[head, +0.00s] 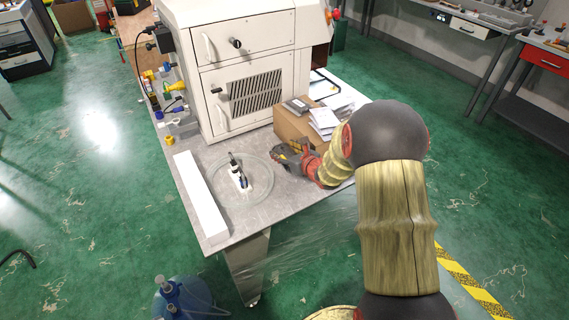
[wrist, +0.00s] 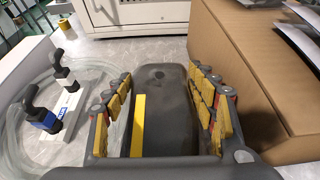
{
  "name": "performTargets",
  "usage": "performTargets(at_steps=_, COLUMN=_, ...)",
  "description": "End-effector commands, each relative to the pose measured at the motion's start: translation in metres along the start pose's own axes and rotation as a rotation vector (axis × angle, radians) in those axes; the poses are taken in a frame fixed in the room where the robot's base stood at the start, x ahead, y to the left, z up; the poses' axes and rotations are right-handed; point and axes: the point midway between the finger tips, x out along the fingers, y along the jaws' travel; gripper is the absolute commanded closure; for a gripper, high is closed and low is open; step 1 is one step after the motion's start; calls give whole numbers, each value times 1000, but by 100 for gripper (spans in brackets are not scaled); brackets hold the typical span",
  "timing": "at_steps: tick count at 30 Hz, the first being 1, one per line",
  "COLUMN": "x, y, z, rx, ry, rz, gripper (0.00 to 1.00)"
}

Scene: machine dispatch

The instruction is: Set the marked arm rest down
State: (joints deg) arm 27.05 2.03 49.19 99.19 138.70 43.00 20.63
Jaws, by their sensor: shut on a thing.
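My gripper (head: 291,155) is over the table's right part, between the coiled clear hose and the cardboard box. In the wrist view my gripper (wrist: 165,115) has its yellow-padded fingers on both sides of a dark grey arm rest (wrist: 163,85), shut on it. The arm rest is a long rounded piece with a yellow stripe mark (wrist: 138,125) on its left side. Its near end is hidden by the gripper. In the head view the arm rest is mostly hidden by the gripper. I cannot tell whether it touches the table top.
The grey table (head: 225,150) has a white machine (head: 245,70) at the back. A cardboard box (head: 295,124) with papers stands close right of my gripper. A coiled hose (head: 268,180) with black-handled fittings (wrist: 65,72) lies left. A long white block (head: 200,195) lies at the left edge.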

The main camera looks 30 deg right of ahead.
Motion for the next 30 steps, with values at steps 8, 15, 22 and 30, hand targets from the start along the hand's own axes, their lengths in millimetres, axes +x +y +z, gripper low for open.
performTargets(at_steps=8, x=16, y=0, z=-38, rx=2, ry=2, rz=1, gripper=77)
performTargets(at_steps=15, x=19, y=0, z=-44, rx=0, ry=-3, rz=0, gripper=77)
performTargets(at_steps=22, x=20, y=0, z=-48, rx=0, ry=-2, rz=0, gripper=77)
performTargets(at_steps=30, x=20, y=0, z=-49, rx=1, ry=0, rz=0, gripper=29)
